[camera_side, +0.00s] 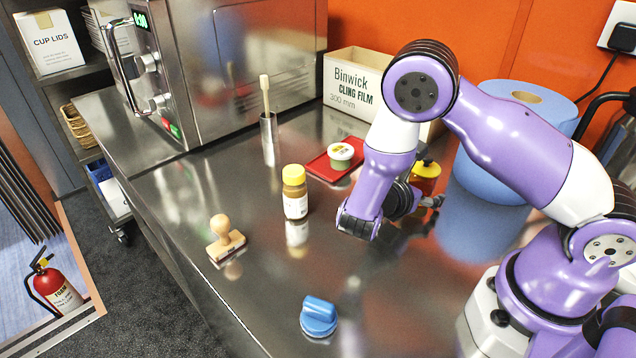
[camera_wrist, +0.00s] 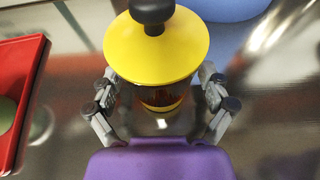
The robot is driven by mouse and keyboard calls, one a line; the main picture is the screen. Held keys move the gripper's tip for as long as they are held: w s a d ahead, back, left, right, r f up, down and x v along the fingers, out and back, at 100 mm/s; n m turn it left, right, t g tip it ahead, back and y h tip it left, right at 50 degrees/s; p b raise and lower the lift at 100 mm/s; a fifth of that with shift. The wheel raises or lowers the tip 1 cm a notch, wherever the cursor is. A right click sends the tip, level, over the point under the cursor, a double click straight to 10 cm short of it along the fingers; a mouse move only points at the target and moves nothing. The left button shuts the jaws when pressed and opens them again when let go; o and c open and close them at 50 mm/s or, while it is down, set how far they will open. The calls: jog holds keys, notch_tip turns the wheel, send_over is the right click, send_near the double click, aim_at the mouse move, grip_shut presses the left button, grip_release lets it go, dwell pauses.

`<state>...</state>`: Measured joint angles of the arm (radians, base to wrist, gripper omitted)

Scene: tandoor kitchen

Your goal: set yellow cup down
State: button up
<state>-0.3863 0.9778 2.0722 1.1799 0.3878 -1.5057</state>
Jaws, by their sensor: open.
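The yellow cup (camera_side: 425,172) shows beside my gripper in the side view, with a yellow top, a dark knob and a reddish body. In the wrist view the yellow cup (camera_wrist: 157,48) is seen from above, its wide yellow top covering most of its body. My gripper (camera_side: 432,202) is low over the counter at the cup. In the wrist view my gripper (camera_wrist: 160,92) has its jaws open, one finger on each side of the cup.
A red tray (camera_side: 322,170) holding a small tub (camera_side: 341,155) lies left of the cup. A yellow-capped bottle (camera_side: 295,192), a wooden stamp (camera_side: 226,241) and a blue knob-shaped object (camera_side: 318,316) stand on the steel counter (camera_side: 265,285). A blue roll (camera_side: 500,150) stands close on the right.

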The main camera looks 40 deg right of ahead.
jog(key=shift+r, duration=0.1)
jog(key=v, duration=1.1)
jog(key=shift+a+r, duration=0.1)
jog(key=shift+a, duration=0.25)
jog(key=shift+a+r, duration=0.1)
jog(key=shift+r, duration=0.05)
jog(key=shift+w+r+m+y, duration=0.1)
jog(key=shift+r+m+y, duration=0.15)
jog(key=shift+m+y, duration=0.5)
jog(key=s+a+r+m+t+y, duration=0.1)
jog(key=s+r+m+t+y, duration=0.1)
jog(key=r+m+y, duration=0.4)
jog(key=s+a+r+m+t+y, duration=0.1)
jog(key=s+r+m+t+y, duration=0.2)
jog(key=r+m+y, duration=0.3)
jog(key=m, duration=0.4)
jog(key=shift+t, duration=0.3)
jog(key=shift+m, duration=0.25)
